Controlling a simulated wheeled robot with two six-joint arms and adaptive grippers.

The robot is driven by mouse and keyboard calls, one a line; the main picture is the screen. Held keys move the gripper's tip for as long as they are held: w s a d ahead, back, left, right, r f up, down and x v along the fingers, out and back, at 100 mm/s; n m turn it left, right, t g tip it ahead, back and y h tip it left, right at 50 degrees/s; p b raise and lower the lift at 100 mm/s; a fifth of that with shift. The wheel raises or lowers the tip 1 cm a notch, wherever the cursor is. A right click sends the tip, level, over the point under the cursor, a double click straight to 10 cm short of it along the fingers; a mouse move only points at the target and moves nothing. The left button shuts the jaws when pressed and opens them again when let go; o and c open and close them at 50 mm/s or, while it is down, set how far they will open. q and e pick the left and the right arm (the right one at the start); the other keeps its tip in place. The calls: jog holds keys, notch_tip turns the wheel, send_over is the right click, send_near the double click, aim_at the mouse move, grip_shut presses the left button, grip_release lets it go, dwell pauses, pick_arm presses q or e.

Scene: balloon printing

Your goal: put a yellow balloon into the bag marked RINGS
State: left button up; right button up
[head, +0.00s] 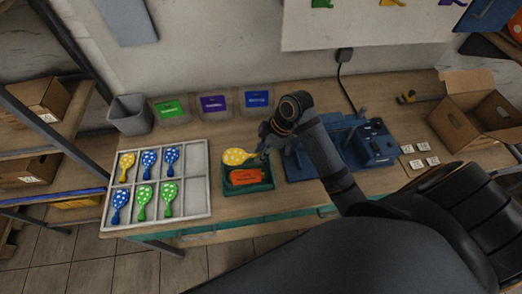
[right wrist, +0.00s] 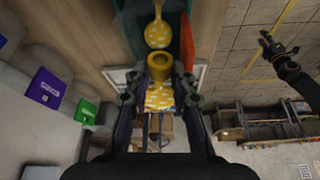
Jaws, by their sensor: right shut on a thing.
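My right gripper (head: 259,153) is shut on a yellow balloon with white dots (head: 236,156) above the green tray (head: 261,188). In the right wrist view its fingers (right wrist: 160,72) close on a yellow neck, with dotted yellow (right wrist: 160,97) beyond. A second dotted yellow balloon (right wrist: 158,36) shows over the green tray there. An orange bag (head: 248,176) lies in the tray's front part. Green (head: 171,108), purple (head: 214,104) and blue (head: 257,99) labelled bags stand at the wall; I cannot read RINGS on any. My left gripper (right wrist: 271,46) is small over the floor.
A white divided tray (head: 205,180) at the left holds yellow, blue and green balloons. A blue machine (head: 372,145) stands right of the green tray. A grey bin (head: 129,115) and an open cardboard box (head: 478,110) stand on the bench.

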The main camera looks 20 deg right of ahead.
jog(key=f+b, duration=0.2)
jog(key=f, duration=0.1)
jog(key=f+b, duration=0.1)
jog(key=shift+w+d+f+b, duration=0.1)
jog(key=shift+w+f+b, duration=0.05)
jog(key=shift+w+b, duration=0.15)
jog(key=f+b, duration=0.1)
jog(key=f, duration=0.1)
jog(key=f+b, duration=0.1)
jog(key=shift+s+f, duration=0.2)
jog(key=shift+f, duration=0.2)
jog(key=shift+f+b, duration=0.5)
jog(key=shift+f, duration=0.05)
jog(key=o, duration=0.8)
pick_arm(q)
jog(key=w+f, duration=0.3)
jog(key=f, duration=0.4)
jog(key=shift+w+d+f, duration=0.15)
jog(key=shift+d+f, duration=0.05)
jog(key=shift+d, duration=0.2)
jog(key=shift+r, duration=0.1)
pick_arm(e)
notch_tip(320, 180, up, 11)
jog(key=p, duration=1.1)
jog(key=shift+f, duration=0.15)
pick_arm(q)
notch_tip(320, 180, up, 11)
pick_arm(e)
jog(key=shift+r, duration=1.15)
